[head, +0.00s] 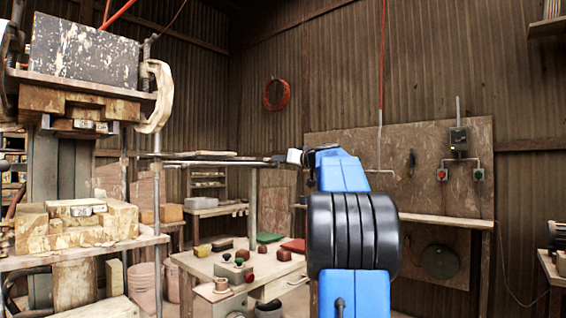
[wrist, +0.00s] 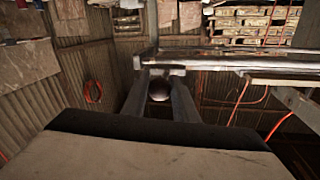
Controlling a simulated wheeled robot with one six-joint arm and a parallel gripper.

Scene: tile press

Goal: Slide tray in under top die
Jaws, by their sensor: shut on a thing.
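The press stands at the left of the head view. Its top die (head: 75,106) hangs under the upper plate, and the bottom die (head: 75,221) sits on the lower plate with an open gap between them. The tray (head: 205,162) is a thin flat shape, seen nearly edge-on, right of the press and level with the gap. Its left end shows near the post; I cannot tell its depth against it. My gripper (head: 280,159) is shut on the tray's right end. In the wrist view my gripper (wrist: 162,72) meets the near edge of the tray (wrist: 215,61).
A thin upright post (head: 157,215) stands at the press's right side. A low worktable (head: 215,266) with a control box and several small blocks stands below the tray. Air around the tray looks clear.

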